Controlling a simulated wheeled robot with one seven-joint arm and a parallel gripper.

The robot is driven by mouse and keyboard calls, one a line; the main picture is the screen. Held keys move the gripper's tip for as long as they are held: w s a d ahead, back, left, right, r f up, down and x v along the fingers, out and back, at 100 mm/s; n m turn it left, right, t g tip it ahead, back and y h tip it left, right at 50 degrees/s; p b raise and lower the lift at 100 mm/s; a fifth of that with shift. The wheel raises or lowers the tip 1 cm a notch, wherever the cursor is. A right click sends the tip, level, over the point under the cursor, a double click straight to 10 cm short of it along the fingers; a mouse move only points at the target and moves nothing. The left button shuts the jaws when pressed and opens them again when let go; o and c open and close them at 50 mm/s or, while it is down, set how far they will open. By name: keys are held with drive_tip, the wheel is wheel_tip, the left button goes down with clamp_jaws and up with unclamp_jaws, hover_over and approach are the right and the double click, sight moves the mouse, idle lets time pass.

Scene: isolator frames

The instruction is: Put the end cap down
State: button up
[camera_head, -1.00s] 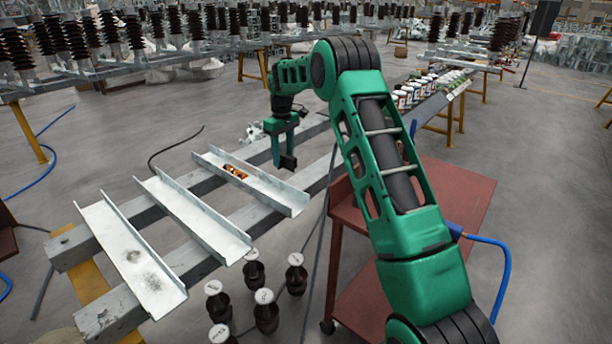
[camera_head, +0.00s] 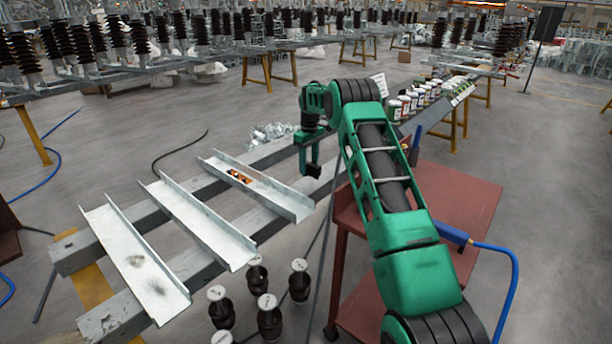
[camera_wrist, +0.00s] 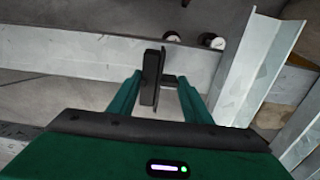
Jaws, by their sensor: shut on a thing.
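My gripper (camera_head: 312,168) is shut on a dark, flat piece that I take to be the end cap (camera_wrist: 151,78). In the wrist view the piece sits between the two green fingers, its plate standing out past their tips. In the head view it is a small dark block (camera_head: 313,171) under the fingers. It is held in the air, just right of the nearest steel channel (camera_head: 262,187) and near the long grey beams. I cannot tell its exact height. An orange and black item (camera_head: 240,177) lies inside that channel.
Two more steel channels (camera_head: 197,220) (camera_head: 135,262) lie across the grey beams (camera_head: 190,268). Several dark insulators with pale tops (camera_head: 268,318) stand on the floor below. A red cart (camera_head: 455,195) stands at the right, and a row of cans (camera_head: 420,95) stands behind my arm.

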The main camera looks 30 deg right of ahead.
sight(309, 172)
drive_tip(key=shift+f, duration=1.95)
drive_tip(key=shift+f, duration=0.1)
drive_tip(key=o, duration=1.1)
drive_tip(key=shift+c, duration=0.2)
